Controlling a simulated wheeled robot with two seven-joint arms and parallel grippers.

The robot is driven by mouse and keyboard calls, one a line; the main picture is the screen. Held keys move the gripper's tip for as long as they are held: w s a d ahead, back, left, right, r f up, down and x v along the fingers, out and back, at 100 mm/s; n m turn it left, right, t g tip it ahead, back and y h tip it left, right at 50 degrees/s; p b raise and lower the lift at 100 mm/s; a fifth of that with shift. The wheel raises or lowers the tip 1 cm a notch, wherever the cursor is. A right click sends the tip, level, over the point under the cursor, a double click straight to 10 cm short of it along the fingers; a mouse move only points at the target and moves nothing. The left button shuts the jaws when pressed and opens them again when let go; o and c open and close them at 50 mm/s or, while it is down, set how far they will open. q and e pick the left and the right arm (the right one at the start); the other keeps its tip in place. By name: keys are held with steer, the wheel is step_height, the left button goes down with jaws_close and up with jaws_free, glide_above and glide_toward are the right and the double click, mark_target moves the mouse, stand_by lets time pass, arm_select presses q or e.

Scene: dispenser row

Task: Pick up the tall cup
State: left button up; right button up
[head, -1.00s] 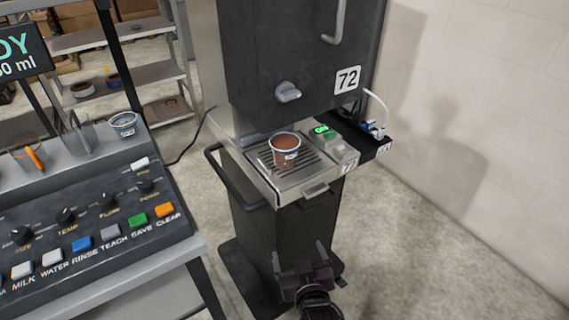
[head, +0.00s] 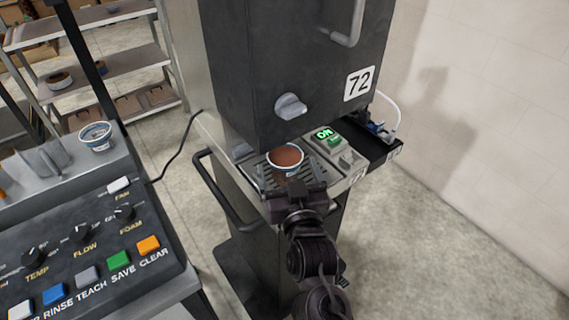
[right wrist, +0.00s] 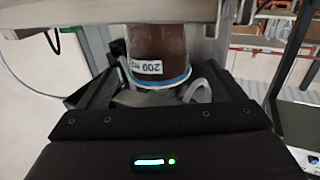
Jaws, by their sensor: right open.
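A brown cup (head: 286,157) with a white-and-blue rim stands upright on the drip tray (head: 252,170) of dispenser 72. In the right wrist view, the brown cup (right wrist: 157,45) appears upside down with a "200 ml" label. My right gripper (head: 291,178) is open at the front of the tray, facing the cup. In the right wrist view the fingers of the right gripper (right wrist: 160,82) show on either side of the cup's rim end, apart from each other. The gripper hides the cup's lower front in the head view. My left gripper is not in view.
The black dispenser body (head: 290,60) hangs above the tray, with a grey knob (head: 291,106). A lit ON switch box (head: 328,138) sits right of the cup. A side handle (head: 222,190) juts out left.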

mark_target(285, 156)
steer(key=w, duration=0.3)
steer(key=shift+a+r+p, duration=0.15)
steer(key=shift+a+p, duration=0.1)
steer(key=shift+p, duration=0.05)
steer(key=shift+w, duration=0.65)
steer(key=shift+a, duration=0.1)
steer(key=c, duration=1.2)
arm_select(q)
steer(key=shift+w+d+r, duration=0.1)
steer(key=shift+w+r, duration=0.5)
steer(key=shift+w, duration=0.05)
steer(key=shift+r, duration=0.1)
